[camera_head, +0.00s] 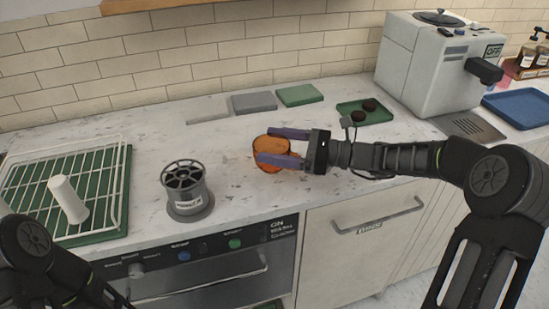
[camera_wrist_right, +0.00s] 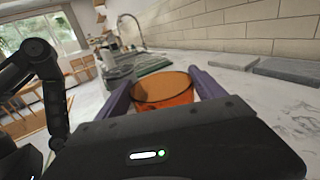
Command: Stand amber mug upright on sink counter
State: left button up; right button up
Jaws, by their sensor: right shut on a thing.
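The amber mug (camera_head: 263,149) is a translucent orange cup over the white marbled counter (camera_head: 235,130), right of the grey round rinser. My right gripper (camera_head: 277,147) is shut on the mug, with its purple fingers on either side of it. In the right wrist view the mug (camera_wrist_right: 165,92) sits between the fingers (camera_wrist_right: 163,88), its round rim facing up and looking roughly upright. Its base is hidden there, so I cannot tell whether it touches the counter. Only links of my left arm show at the lower left; its gripper is out of view.
A white wire rack (camera_head: 105,170) with a green mat and a white cylinder stands at left. The grey rinser (camera_head: 187,190) stands near the front edge. Flat grey (camera_head: 254,103) and green (camera_head: 299,95) blocks, a green tray (camera_head: 378,117) and a coffee machine (camera_head: 420,65) stand behind and right.

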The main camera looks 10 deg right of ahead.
jog(key=shift+f, duration=1.9)
jog(key=o, duration=1.5)
jog(key=shift+f, duration=0.15)
jog(key=shift+r, duration=0.2)
jog(key=shift+s+d, duration=0.1)
jog(key=shift+d, duration=0.15)
jog(key=b+v, duration=0.1)
jog(key=v, duration=1)
jog(key=shift+s+d, duration=0.2)
